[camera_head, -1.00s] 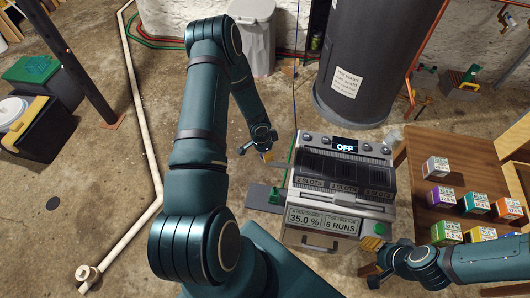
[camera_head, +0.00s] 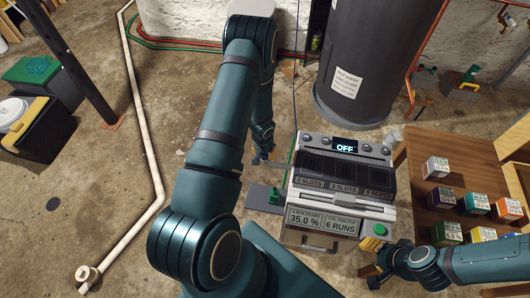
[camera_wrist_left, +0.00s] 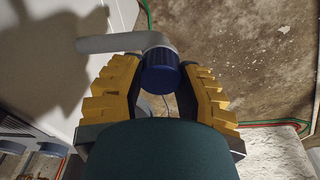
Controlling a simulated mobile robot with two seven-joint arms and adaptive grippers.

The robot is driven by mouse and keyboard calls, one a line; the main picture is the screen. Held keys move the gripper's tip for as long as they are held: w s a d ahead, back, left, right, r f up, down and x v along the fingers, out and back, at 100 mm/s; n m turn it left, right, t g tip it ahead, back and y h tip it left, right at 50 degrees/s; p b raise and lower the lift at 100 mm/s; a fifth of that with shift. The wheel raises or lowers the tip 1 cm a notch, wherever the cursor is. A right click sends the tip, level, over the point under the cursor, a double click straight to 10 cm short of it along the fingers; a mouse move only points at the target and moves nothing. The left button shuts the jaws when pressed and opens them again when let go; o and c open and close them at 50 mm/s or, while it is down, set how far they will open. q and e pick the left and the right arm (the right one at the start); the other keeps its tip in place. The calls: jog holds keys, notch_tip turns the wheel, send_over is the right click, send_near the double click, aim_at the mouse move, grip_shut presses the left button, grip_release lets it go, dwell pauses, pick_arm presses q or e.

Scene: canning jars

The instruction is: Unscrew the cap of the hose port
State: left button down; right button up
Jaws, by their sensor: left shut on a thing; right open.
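In the left wrist view, a dark blue ribbed cap (camera_wrist_left: 160,72) sits at the end of a light grey bent hose port (camera_wrist_left: 118,43). My left gripper (camera_wrist_left: 160,92) has its yellow padded fingers on both sides of the cap and is shut on it. In the head view, my left gripper (camera_head: 262,154) is low, left of the machine (camera_head: 340,190); the cap is not clear there. My right gripper (camera_head: 371,260) is open and empty at the machine's lower right, partly hidden by its wrist.
The machine's display (camera_head: 345,146) reads OFF. A dark tank (camera_head: 375,55) stands behind it. A wooden table (camera_head: 420,165) with several labelled boxes is at the right. A white pipe (camera_head: 143,120) runs along the floor at the left, with open floor beside it.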

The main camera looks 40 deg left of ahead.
pick_arm(q)
jog(key=shift+s+n, duration=0.15)
jog(key=shift+n, duration=0.25)
jog(key=n, duration=0.4)
jog(key=shift+n+y, duration=0.3)
jog(key=shift+g, duration=0.3)
jog(key=shift+f, duration=0.1)
jog(key=n, duration=0.4)
jog(key=shift+s+n, duration=0.1)
jog(key=shift+n, duration=0.2)
jog(key=shift+n, duration=0.5)
jog(key=n, duration=0.3)
jog(key=shift+n+g, duration=0.3)
jog(key=shift+g, duration=0.1)
